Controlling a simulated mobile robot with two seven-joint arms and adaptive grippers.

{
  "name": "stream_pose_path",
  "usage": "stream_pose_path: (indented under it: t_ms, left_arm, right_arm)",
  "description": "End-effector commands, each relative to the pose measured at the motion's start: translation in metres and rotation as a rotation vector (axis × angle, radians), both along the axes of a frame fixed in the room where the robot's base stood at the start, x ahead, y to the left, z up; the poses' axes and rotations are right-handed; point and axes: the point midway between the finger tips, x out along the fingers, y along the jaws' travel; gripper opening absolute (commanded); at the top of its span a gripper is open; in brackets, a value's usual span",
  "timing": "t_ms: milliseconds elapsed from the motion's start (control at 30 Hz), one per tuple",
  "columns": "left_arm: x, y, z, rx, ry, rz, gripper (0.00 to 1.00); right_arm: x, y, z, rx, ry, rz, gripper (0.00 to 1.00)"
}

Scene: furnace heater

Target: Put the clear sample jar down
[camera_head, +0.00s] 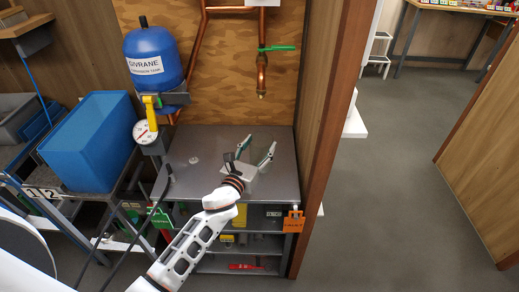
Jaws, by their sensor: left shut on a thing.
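My left gripper (258,149) is over the grey metal bench top (212,140), its two dark fingers pointing away from me and set apart. It is shut on the clear sample jar, but the jar is see-through and too small here to make out between the fingers. I cannot tell whether the jar touches the bench. A small pale round thing (194,159) lies on the bench to the left of the gripper; I cannot tell what it is. My right gripper is not in view.
A blue tank (153,58) with a yellow valve handle (150,112) and a round gauge (145,132) is at the bench's left. Copper pipe with a green handle (277,48) hangs behind. A blue bin (88,141) stands left. A wooden wall edge (334,120) bounds the right.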

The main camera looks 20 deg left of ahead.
Motion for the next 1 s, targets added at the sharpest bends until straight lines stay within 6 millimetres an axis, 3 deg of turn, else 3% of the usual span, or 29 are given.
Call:
stream_pose_path:
  t_ms: [433,467,500,1000]
  left_arm:
    - [0.0005,0.0003,-0.0040,0.002,-0.003,0.000,0.15]
    - [0.0003,0.0004,-0.0041,0.002,-0.002,0.000,0.57]
    - [0.0004,0.0004,-0.0035,0.002,-0.002,0.000,0.67]
    - [-0.0056,0.0012,-0.0004,0.002,-0.001,0.000,0.69]
  right_arm:
    - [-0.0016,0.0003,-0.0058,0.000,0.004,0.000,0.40]
    - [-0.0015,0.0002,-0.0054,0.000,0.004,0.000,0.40]
    - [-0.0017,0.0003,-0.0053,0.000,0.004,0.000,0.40]
    - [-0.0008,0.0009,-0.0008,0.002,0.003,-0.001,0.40]
